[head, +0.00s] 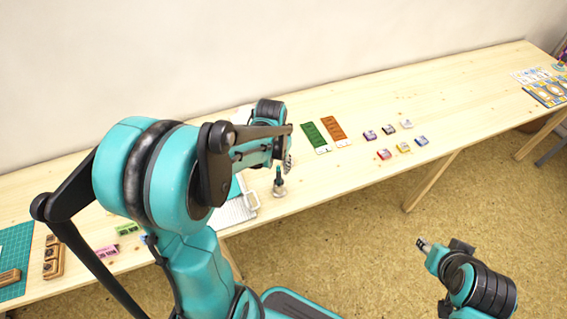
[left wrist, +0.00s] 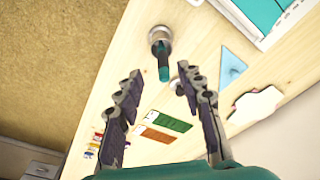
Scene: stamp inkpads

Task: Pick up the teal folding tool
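A dark teal upright tool (head: 278,175), which looks like the teal folding tool, stands in a small round metal holder (head: 280,189) near the table's front edge. In the left wrist view the teal tool (left wrist: 164,72) shows beyond the fingertips, with the metal holder (left wrist: 160,36) at its base. My left gripper (left wrist: 155,88) is open and empty, its two fingers apart, with the tool ahead of the gap. In the head view my left gripper (head: 286,158) is above the tool, partly hidden by its own wrist. My right gripper (head: 422,243) hangs off the table's front, away from everything.
A white tray (head: 236,212) lies left of the holder, partly behind my left arm. Green (head: 315,137) and orange-brown (head: 333,128) strips lie to the right, then several small inkpads (head: 404,147). A blue triangle (left wrist: 232,67) lies beside the tool.

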